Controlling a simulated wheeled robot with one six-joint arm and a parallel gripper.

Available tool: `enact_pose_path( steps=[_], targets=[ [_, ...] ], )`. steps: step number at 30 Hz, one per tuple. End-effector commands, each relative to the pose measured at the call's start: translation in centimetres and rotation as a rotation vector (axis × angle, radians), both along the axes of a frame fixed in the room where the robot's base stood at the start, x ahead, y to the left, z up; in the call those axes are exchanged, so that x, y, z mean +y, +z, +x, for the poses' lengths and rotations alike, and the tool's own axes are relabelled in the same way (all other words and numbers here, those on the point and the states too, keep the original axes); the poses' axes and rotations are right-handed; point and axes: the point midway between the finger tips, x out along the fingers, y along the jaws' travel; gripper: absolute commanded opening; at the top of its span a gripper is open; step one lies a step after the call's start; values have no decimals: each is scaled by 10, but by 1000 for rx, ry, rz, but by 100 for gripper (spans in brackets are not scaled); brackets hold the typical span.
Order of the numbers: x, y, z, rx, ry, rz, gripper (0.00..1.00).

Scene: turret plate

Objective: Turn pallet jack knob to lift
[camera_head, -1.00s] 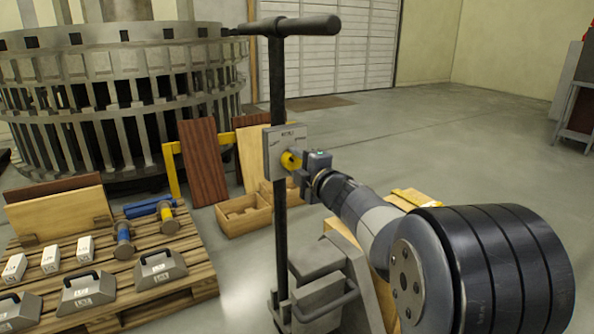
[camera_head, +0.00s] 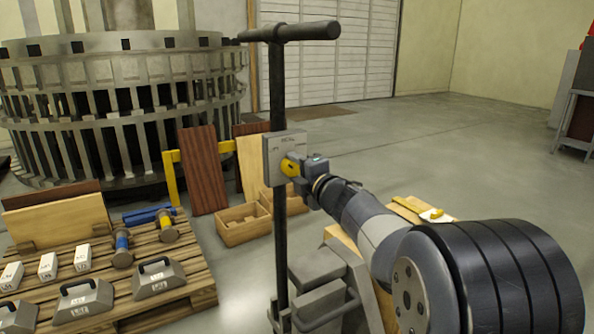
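The pallet jack stands upright at the picture's middle, with a dark column (camera_head: 278,95) and a T-shaped handle bar (camera_head: 295,31) on top. A grey control plate (camera_head: 286,147) with small lettering is fixed to the column. A yellow knob (camera_head: 290,166) sits on the plate's lower part. My gripper (camera_head: 299,167) is at the knob, reaching in from the right. Its fingers seem to be around or against the knob, but they are small and partly hidden, so I cannot tell whether they grip it.
A wooden pallet (camera_head: 190,294) at lower left holds handled weights (camera_head: 158,279), white blocks and rollers. A large slotted metal ring (camera_head: 120,110) fills the back left.

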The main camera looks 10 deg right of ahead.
Motion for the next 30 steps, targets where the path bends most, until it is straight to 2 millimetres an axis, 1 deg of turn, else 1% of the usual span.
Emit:
enact_pose_path(
  steps=[1, 6, 14, 17, 20, 30],
  targets=[
    [0, 0, 0, 0, 0, 1, 48],
    [0, 0, 0, 1, 0, 2, 62],
    [0, 0, -1, 1, 0, 2, 63],
    [-3, 1, -6, 2, -1, 3, 63],
    [-7, 2, -19, 1, -2, 3, 63],
    [-26, 3, -79, 0, -3, 2, 63]
  ],
)
